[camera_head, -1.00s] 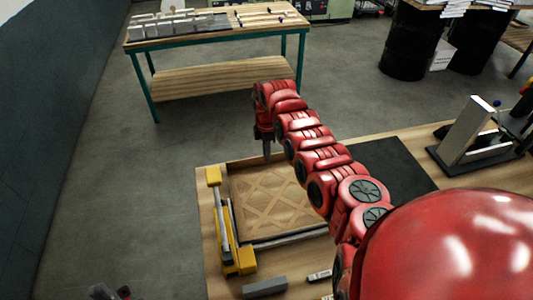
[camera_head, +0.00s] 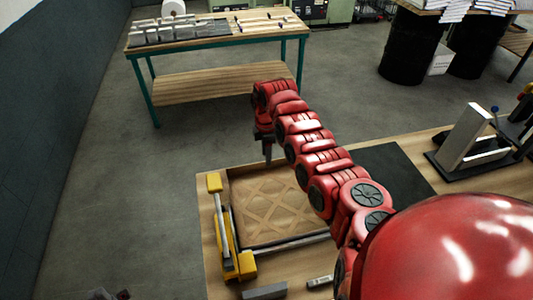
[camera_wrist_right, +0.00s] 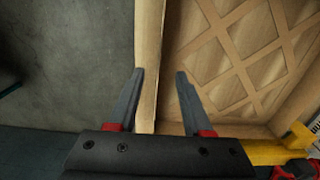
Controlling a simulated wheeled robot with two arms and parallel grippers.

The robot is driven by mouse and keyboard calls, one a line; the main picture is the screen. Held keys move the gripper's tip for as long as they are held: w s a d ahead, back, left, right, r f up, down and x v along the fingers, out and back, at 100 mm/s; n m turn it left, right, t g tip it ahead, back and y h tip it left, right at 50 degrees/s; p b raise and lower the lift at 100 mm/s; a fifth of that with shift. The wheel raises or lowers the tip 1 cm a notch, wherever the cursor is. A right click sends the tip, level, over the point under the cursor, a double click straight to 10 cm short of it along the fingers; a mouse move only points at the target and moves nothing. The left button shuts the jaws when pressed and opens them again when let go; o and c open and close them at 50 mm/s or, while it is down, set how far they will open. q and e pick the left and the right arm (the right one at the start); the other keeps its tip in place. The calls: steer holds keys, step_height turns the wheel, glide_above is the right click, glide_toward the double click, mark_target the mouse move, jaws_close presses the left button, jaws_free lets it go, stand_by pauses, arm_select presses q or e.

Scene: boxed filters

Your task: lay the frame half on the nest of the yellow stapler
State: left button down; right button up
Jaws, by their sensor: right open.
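The yellow stapler (camera_head: 226,240) stands at the near left of the wooden table, with yellow end blocks and grey rails. A lattice-patterned wooden panel (camera_head: 270,205) lies beside it, with a dark wooden border along its back; it also shows in the right wrist view (camera_wrist_right: 240,60). I cannot tell the frame half apart from this border. My right gripper (camera_head: 267,158) points down at the panel's back edge. In the wrist view it is open (camera_wrist_right: 160,75), with a pale wooden strip (camera_wrist_right: 148,55) between its fingers. My left gripper (camera_head: 110,294) barely shows at the bottom left.
A grey block (camera_head: 264,291) and a small pale piece (camera_head: 320,282) lie at the table's near edge. A dark mat (camera_head: 395,170) lies right of my arm, and a white upright stand (camera_head: 468,138) further right. A parts bench (camera_head: 218,35) stands behind, across open floor.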

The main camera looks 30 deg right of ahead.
step_height(320, 180, up, 17)
steer(key=b, duration=0.5)
steer(key=shift+r, duration=0.2)
steer(key=shift+a+f, duration=0.1)
